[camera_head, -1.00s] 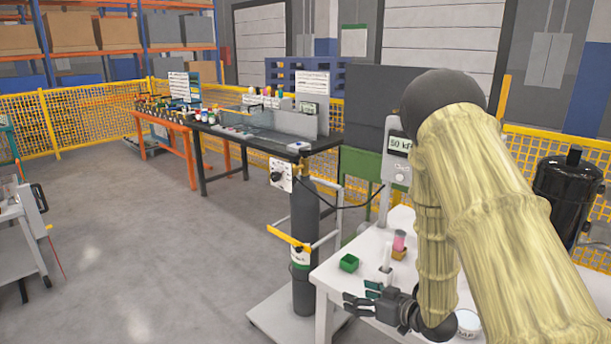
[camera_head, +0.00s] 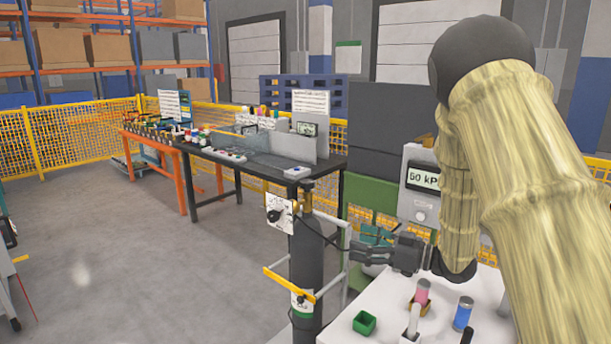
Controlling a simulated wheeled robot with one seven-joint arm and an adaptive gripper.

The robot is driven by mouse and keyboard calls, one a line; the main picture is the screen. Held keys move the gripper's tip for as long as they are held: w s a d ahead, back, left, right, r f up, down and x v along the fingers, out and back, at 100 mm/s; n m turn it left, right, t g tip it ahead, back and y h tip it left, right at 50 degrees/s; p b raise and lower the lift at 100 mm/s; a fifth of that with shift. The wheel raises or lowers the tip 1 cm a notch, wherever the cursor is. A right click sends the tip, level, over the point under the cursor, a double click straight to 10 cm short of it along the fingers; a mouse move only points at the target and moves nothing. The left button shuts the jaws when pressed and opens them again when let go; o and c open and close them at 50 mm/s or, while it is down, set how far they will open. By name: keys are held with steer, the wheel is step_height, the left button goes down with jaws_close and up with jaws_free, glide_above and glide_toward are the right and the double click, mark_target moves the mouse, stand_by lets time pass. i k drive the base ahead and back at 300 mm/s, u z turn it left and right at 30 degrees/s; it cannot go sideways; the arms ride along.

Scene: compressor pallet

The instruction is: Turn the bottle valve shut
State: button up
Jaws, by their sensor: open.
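A tall dark gas bottle (camera_head: 306,255) stands upright beside the black workbench. A brass fitting (camera_head: 307,200) sits at its top. A white plate with a black knob (camera_head: 274,215) is at the bottle's top left; I cannot tell for sure whether this knob is the valve. My gripper (camera_head: 362,246) is open and empty. It appears right of the bottle, a little lower than the knob, and apart from it in the picture. Its fingers point left.
A yellow bar (camera_head: 289,284) crosses the bottle, and a pale rail (camera_head: 347,262) stands right of it. A white table (camera_head: 385,308) at the lower right holds a green box (camera_head: 364,323) and a blue cylinder (camera_head: 462,313). The floor (camera_head: 130,265) at left is open.

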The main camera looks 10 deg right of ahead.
mark_target(307, 185)
steer(key=i, duration=1.25)
